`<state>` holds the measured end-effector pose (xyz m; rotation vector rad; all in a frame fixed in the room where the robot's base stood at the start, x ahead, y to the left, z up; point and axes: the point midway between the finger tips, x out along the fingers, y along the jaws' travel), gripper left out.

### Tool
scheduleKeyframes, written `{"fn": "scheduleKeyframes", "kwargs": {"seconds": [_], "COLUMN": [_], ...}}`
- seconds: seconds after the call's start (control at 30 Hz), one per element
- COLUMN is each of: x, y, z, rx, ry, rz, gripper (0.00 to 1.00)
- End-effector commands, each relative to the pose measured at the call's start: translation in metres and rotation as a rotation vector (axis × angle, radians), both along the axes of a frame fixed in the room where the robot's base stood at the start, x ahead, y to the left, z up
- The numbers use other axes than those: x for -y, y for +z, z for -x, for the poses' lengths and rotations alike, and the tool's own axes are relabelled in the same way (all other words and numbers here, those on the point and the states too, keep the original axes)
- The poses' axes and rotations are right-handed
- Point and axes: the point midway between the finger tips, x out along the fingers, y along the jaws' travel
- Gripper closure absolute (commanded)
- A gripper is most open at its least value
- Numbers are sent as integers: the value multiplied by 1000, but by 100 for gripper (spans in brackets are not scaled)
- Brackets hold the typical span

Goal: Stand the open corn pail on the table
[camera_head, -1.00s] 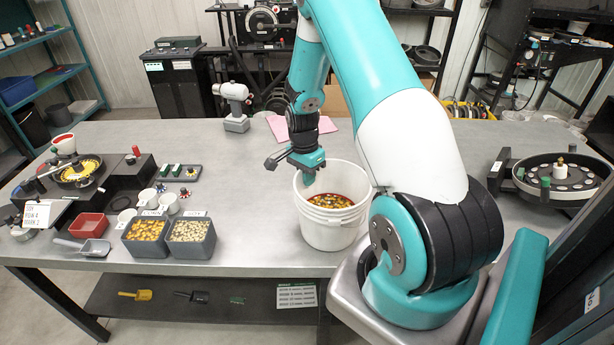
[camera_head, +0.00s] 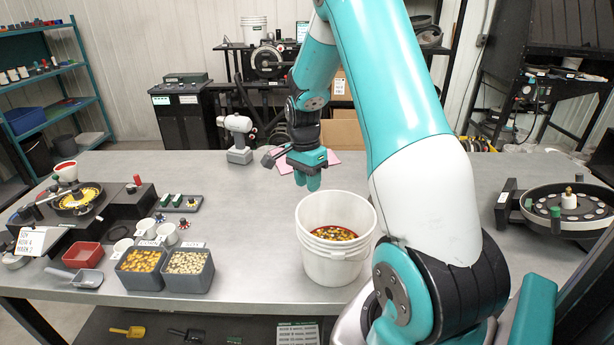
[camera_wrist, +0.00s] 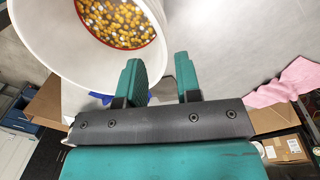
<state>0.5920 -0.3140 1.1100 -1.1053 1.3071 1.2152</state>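The open white pail (camera_head: 336,262) stands upright on the grey table (camera_head: 262,215) near its front edge, right of centre. Yellow and dark kernels show inside it. In the wrist view the pail (camera_wrist: 52,38) fills the upper left, its mouth toward me. My gripper (camera_head: 308,184) is above and behind the pail's left rim, apart from it.
Bins of corn (camera_head: 140,268) and pale seed (camera_head: 188,270) stand left of the pail, with a red tray (camera_head: 82,255) and a scoop (camera_head: 86,279). A white drill-like tool (camera_head: 238,137) and pink cloth (camera_head: 290,163) are behind. A round seed plate device (camera_head: 568,205) is at right.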

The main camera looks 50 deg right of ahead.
Motion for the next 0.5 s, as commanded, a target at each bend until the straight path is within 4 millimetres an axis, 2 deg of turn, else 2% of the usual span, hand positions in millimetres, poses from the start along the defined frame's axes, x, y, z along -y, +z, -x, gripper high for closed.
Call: {"fn": "scheduleKeyframes", "kwargs": {"seconds": [0.2, 0.37, 0.47, 0.5], "x": [0, -2, -25, -45], "y": [29, 37, 49, 57], "z": [-3, -4, -7, -8], "rx": [2, 2, 23, 41], "ry": [0, 8, 117, 211], "rz": [1, -1, -15, -27], "gripper": [68, 68, 68, 68]}}
